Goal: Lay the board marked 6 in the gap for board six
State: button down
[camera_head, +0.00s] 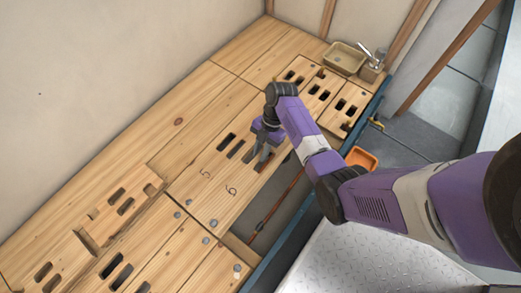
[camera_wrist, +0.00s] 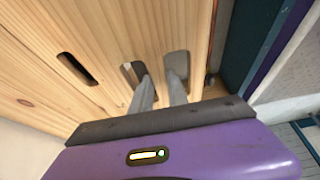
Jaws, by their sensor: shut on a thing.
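The board marked 6 (camera_head: 225,197) lies alongside the board marked 5 (camera_head: 197,181), with its long edge close to that board. Its slots and wood grain show in the wrist view (camera_wrist: 150,35). My gripper (camera_head: 262,158) is over its far part, shut on the board at its slots; in the wrist view the two fingers (camera_wrist: 160,92) reach down to two neighbouring slots. The fingertips are partly hidden in the slots. Whether the board rests fully down is hard to tell.
A dark opening (camera_head: 272,208) with a reddish pipe (camera_head: 277,207) runs right of board 6. Other slotted boards lie nearer (camera_head: 150,245) and farther (camera_head: 320,90). An orange bin (camera_head: 361,157) stands beyond the blue edge. A basin (camera_head: 344,58) and dispenser (camera_head: 371,68) stand at the far end.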

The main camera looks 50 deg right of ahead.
jog(key=shift+f+b, duration=1.95)
jog(key=shift+f, duration=0.2)
jog(key=shift+r+p, duration=0.15)
jog(key=shift+p, duration=0.15)
jog(key=shift+f+b, duration=0.95)
jog(key=shift+f, duration=0.75)
jog(key=c, duration=1.2)
grip_release()
jog(key=p+v, duration=0.3)
jog(key=v, duration=0.4)
jog(key=shift+d+r+p, duration=0.2)
jog(key=shift+r+p, duration=0.1)
jog(key=shift+p, duration=0.05)
